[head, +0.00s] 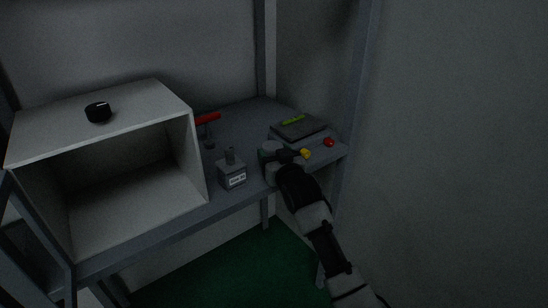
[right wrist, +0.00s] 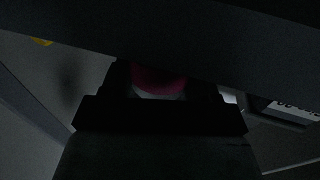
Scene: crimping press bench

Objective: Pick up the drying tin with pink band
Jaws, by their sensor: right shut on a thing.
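The tin with the pink band (right wrist: 160,82) shows in the right wrist view, mostly hidden by the dark gripper parts. In the head view a grey, round-topped thing (head: 268,147) at my right gripper seems to be this tin; its band cannot be made out there. My right gripper (head: 279,160) is shut on the tin near the front right edge of the bench. Whether the tin touches the bench top is hidden. My left gripper is not in view.
A grey labelled block (head: 232,175) stands just left of the gripper. A red-topped tool (head: 207,119) stands behind it. A red button (head: 328,142) and a yellow knob (head: 305,153) are close on the right. An open-fronted box (head: 100,125) fills the left.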

